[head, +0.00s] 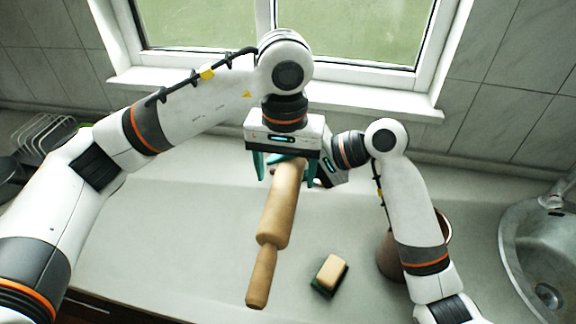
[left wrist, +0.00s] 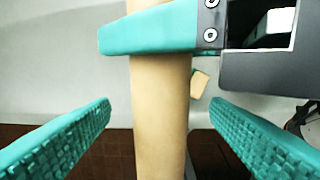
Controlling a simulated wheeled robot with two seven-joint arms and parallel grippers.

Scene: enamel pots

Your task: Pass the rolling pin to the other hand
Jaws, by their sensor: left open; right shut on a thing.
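The wooden rolling pin (head: 278,212) is held above the counter, its near handle pointing down and left in the head view. My right gripper (head: 310,172) is shut on its upper part; one teal finger crosses the pin in the left wrist view. My left gripper (head: 284,170) is open around the upper part of the pin. In the left wrist view the pin (left wrist: 160,120) runs between the left gripper's (left wrist: 160,104) two spread fingers, with visible gaps on both sides. The pin's far end is hidden by the grippers.
A sponge (head: 333,270) with a dark green underside lies on the grey counter (head: 150,245). A brown pot (head: 388,256) stands partly behind my right arm. A metal sink (head: 545,260) is at right, a dish rack (head: 42,135) at far left. A window is behind.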

